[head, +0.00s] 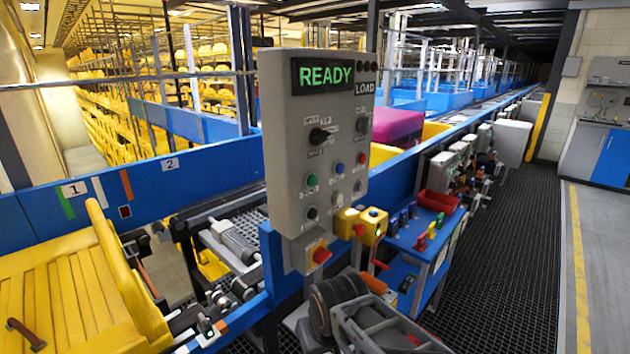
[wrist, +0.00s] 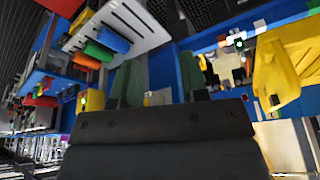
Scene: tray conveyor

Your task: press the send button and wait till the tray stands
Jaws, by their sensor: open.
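The grey control panel (head: 318,140) stands upright in the head view's middle. Its display (head: 325,75) reads READY in green, with LOAD beside it. It has a green button (head: 312,180), a blue button (head: 340,168), a red button (head: 361,158) and black knobs. The labels are too small to read, so I cannot tell which is the send button. A yellow tray (head: 75,270) is at the left by the marker 1, holding a brown-handled object (head: 26,335). My gripper (wrist: 160,80) is open and empty in the wrist view, apart from the panel.
A yellow button box (head: 360,226) and a red-yellow switch (head: 319,254) are below the panel. A blue shelf (head: 405,240) with a red bin (head: 438,201) stands to the right. A magenta load (head: 397,127) is on the line behind. The grated walkway at right is clear.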

